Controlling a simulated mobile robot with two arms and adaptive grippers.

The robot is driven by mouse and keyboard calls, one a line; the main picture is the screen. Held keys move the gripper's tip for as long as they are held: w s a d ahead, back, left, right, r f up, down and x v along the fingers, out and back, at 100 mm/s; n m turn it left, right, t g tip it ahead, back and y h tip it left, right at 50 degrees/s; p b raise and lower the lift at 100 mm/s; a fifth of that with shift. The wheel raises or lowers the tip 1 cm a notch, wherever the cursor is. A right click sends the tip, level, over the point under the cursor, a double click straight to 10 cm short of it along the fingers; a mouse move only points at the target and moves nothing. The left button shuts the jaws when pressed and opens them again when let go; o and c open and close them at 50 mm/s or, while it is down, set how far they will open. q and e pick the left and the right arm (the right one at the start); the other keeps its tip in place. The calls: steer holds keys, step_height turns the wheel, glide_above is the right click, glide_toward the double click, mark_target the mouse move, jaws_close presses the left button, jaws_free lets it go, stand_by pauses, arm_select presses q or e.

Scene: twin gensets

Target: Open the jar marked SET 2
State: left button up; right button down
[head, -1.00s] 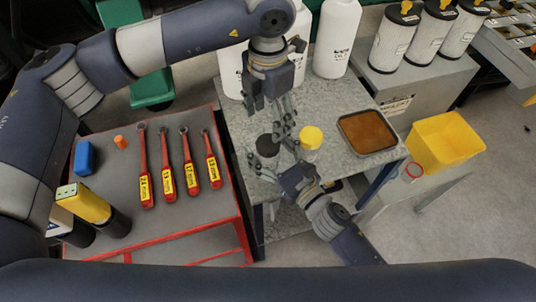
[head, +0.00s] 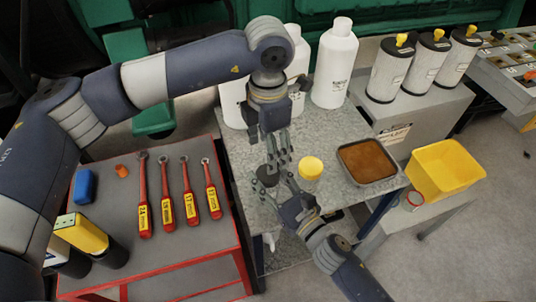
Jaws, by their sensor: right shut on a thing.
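Two small jars stand side by side on the grey speckled bench top (head: 320,130). One jar has a dark lid (head: 267,173), and the jar to its right has a yellow lid (head: 311,167). I cannot read a SET 2 mark on either. My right gripper (head: 283,184) reaches up from below and is shut on the dark-lidded jar, whose body its fingers largely hide. My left gripper (head: 279,158) hangs down from above, its fingertips just behind and beside the dark lid. Its finger gap is unclear, and I cannot tell whether it touches the lid.
A tray of brown liquid (head: 368,161) sits to the right of the jars. White bottles (head: 336,65) stand at the back. A red-edged cart (head: 185,262) with several red-handled tools is on the left. A yellow bin (head: 443,170) and several filters (head: 428,63) are on the right.

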arm_select(q)
steer(key=m, duration=2.8)
steer(key=shift+m, duration=0.4)
steer(key=m, duration=0.4)
steer(key=shift+f+m, duration=0.3)
steer(key=shift+f, duration=0.05)
step_height(320, 180, down, 7)
steer(key=shift+f, duration=0.2)
steer(key=shift+c, duration=0.5)
